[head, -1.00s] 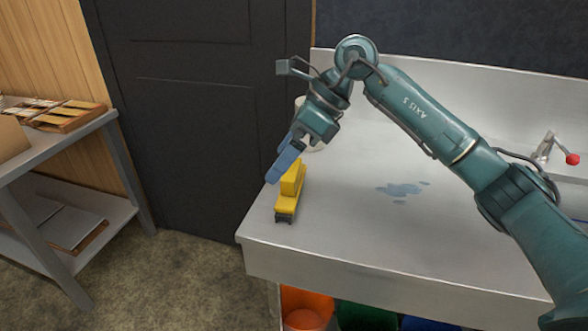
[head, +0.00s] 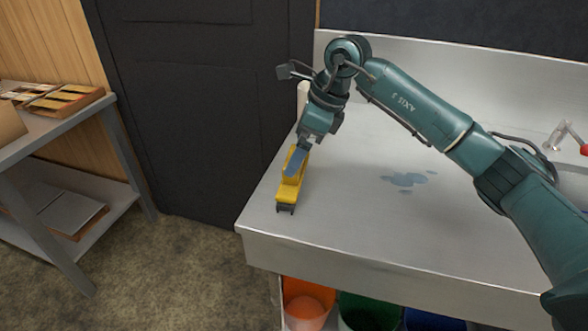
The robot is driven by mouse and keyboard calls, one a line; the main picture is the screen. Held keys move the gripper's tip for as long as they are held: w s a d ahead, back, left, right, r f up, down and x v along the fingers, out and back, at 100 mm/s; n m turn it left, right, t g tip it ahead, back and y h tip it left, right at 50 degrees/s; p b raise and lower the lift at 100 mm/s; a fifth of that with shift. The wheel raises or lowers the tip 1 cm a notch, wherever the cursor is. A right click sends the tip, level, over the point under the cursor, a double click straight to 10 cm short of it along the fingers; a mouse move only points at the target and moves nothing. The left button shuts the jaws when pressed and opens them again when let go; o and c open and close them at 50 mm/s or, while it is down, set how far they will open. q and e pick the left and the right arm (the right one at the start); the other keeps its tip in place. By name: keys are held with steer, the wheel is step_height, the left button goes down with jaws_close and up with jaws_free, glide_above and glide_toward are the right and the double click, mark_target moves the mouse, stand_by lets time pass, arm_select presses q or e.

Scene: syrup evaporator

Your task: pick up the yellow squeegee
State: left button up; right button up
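The yellow squeegee (head: 287,195) lies on the steel counter (head: 345,215) near its left end, with its dark edge toward the front. My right gripper (head: 296,162) comes down over the squeegee's rear part from behind. A blue finger overlaps the yellow body, and yellow shows on both sides of it. The other finger is hidden, so I cannot tell whether the gripper is closed on the squeegee. My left gripper is not in view.
A blue wet patch (head: 408,180) lies mid-counter. A tap with a red knob (head: 583,150) is at the right. Orange (head: 307,302), green (head: 366,312) and blue (head: 434,320) bins stand below. A grey shelf table (head: 75,125) is at the left.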

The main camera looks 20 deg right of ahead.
steer(key=x, duration=0.4)
steer(key=shift+w+d, duration=0.1)
steer(key=shift+d, duration=0.05)
steer(key=shift+c, duration=0.2)
steer(key=shift+r, duration=0.1)
steer(key=c, duration=1)
